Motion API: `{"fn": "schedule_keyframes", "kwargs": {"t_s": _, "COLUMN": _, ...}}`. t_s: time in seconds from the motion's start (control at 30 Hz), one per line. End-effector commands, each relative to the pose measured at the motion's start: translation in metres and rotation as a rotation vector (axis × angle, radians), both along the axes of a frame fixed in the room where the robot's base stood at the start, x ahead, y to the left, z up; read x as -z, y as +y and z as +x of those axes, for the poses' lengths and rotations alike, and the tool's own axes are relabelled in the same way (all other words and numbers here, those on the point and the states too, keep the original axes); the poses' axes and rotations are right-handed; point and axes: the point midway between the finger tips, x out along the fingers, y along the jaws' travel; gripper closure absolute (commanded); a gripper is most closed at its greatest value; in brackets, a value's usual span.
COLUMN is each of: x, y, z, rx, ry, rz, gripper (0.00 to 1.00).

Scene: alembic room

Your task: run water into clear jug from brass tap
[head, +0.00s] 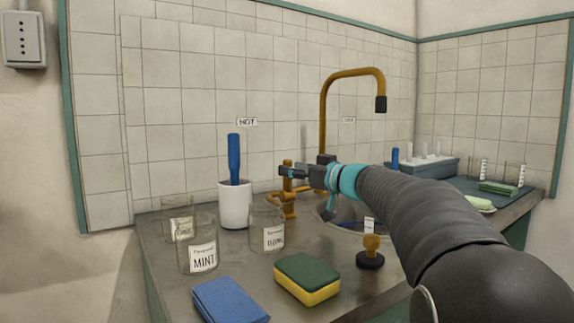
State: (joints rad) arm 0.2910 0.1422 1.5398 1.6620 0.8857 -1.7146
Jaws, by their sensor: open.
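The brass tap (323,115) rises behind the sink (322,208). Its spout arches right and ends in a black nozzle (381,104). A brass valve (288,208) stands left of the sink. My gripper (288,178) reaches left from the arm and is open at the top of this valve. Whether its fingers touch the valve I cannot tell. No water shows at the nozzle. I cannot make out a clear jug; my arm hides much of the sink and the space under the spout.
Labelled clear glass jars (198,243), a white pot (235,206) with a blue-handled tool, a sponge (307,279), a blue cloth (230,300) and a brass-knobbed black piece (371,253) crowd the counter's left and front. A grey rack (430,167) stands right. Tiled walls close the back.

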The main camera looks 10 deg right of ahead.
Motion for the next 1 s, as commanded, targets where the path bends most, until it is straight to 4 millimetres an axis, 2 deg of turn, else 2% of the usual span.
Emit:
{"fn": "schedule_keyframes", "kwargs": {"t_s": 0.2, "x": -0.001, "y": 0.012, "z": 0.018, "rx": 0.000, "ry": -0.001, "rz": 0.001, "gripper": 0.49}}
{"fn": "schedule_keyframes", "kwargs": {"t_s": 0.57, "x": 0.000, "y": 0.014, "z": 0.022, "rx": 0.001, "ry": 0.000, "rz": 0.000, "gripper": 0.49}}
{"fn": "schedule_keyframes", "kwargs": {"t_s": 0.77, "x": 0.000, "y": 0.014, "z": 0.021, "rx": 0.001, "ry": 0.000, "rz": 0.000, "gripper": 0.97}}
{"fn": "schedule_keyframes", "kwargs": {"t_s": 0.8, "x": 0.000, "y": 0.014, "z": 0.021, "rx": 0.001, "ry": 0.000, "rz": 0.000, "gripper": 1.00}}
{"fn": "schedule_keyframes", "kwargs": {"t_s": 1.0, "x": 0.001, "y": 0.014, "z": 0.021, "rx": 0.000, "ry": -0.001, "rz": 0.001, "gripper": 1.00}}
